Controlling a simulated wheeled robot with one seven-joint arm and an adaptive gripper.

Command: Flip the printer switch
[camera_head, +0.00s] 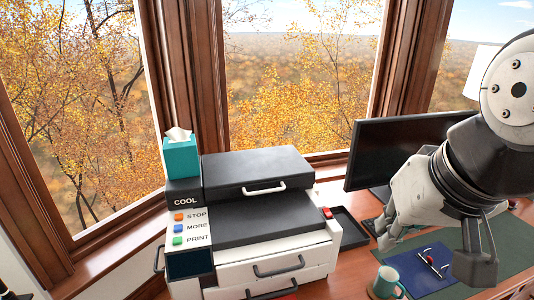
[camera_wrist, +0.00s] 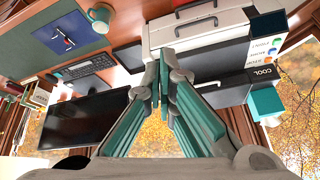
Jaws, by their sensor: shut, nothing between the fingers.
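The white and dark grey printer (camera_head: 265,215) stands on the desk below the windows. A small red switch (camera_head: 327,213) sits on its right edge in the head view. The printer (camera_wrist: 205,35) appears upside down in the wrist view, where I cannot make out the switch; my fingers cover that near corner. My gripper (camera_wrist: 166,62) is shut and empty, its fingertips close together in front of the printer's corner. In the head view my arm hangs from the right, with the gripper to the right of the switch and apart from it.
A monitor (camera_head: 405,150) stands behind my gripper. A dark tray (camera_head: 347,228) sits right beside the printer. A teal tissue box (camera_head: 180,155) tops the printer's panel (camera_head: 188,228).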

